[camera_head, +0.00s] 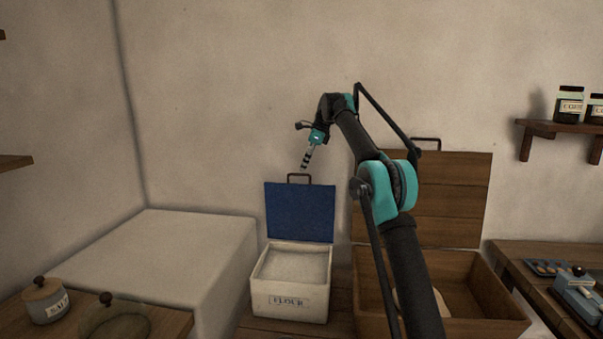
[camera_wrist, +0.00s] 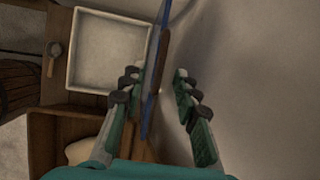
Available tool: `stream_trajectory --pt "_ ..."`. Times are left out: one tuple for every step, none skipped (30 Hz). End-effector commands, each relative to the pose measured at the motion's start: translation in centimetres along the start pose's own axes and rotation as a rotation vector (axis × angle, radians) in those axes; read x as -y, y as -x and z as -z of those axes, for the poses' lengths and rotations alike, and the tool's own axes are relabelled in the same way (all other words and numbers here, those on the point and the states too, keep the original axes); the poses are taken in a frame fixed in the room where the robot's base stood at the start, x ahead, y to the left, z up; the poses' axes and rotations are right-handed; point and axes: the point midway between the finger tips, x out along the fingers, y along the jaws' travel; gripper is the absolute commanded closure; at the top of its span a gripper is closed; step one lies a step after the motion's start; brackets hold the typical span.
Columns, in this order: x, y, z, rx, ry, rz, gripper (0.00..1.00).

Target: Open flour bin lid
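The white flour bin (camera_head: 289,307) stands on a wooden surface, its label facing me. Its blue lid (camera_head: 300,212) is raised and stands upright at the back, so the pale inside of the bin shows. A brown handle (camera_head: 299,177) tops the lid. My gripper (camera_head: 304,167) points down just above the handle. In the wrist view my gripper (camera_wrist: 154,87) is open, with the blue lid edge (camera_wrist: 147,117) and the brown handle (camera_wrist: 158,62) appearing between its fingers. I see no finger touching them. The bin (camera_wrist: 105,52) also shows at upper left there.
A wooden box (camera_head: 470,290) with its lid (camera_head: 450,198) raised stands right of the bin. A pale block (camera_head: 170,250) is on the left, with a salt jar (camera_head: 45,300) in front. The wall is close behind the lid. A jar shelf (camera_head: 565,127) hangs at right.

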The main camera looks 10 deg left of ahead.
Motion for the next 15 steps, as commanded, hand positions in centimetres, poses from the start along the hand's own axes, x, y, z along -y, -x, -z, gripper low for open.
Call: stream_trajectory --pt "0.0 0.5 0.0 0.000 -0.001 0.000 0.69" --pt "0.0 0.8 0.0 0.000 -0.001 0.000 0.69" --pt "0.1 1.1 0.0 0.000 -0.001 0.000 0.69" --pt "0.0 1.3 0.0 0.000 -0.001 0.000 0.69" --pt "0.0 1.5 0.0 0.000 -0.001 0.000 0.69" --pt "0.0 1.7 0.0 0.000 -0.001 0.000 0.69" --pt "0.0 1.8 0.0 0.000 -0.001 0.000 0.69" --pt "0.0 1.8 0.0 0.000 -0.001 0.000 0.69" --pt "0.0 1.9 0.0 0.000 -0.001 0.000 0.69" --pt "0.0 1.9 0.0 0.000 -0.001 0.000 0.69" --pt "0.0 1.9 0.0 0.000 -0.001 0.000 0.69" --pt "0.0 1.9 0.0 0.000 -0.001 0.000 0.69" --pt "0.0 1.9 0.0 0.000 -0.001 0.000 0.69" --pt "0.0 1.9 0.0 0.000 -0.001 0.000 0.69" --pt "0.0 1.9 0.0 0.000 -0.001 0.000 0.69"
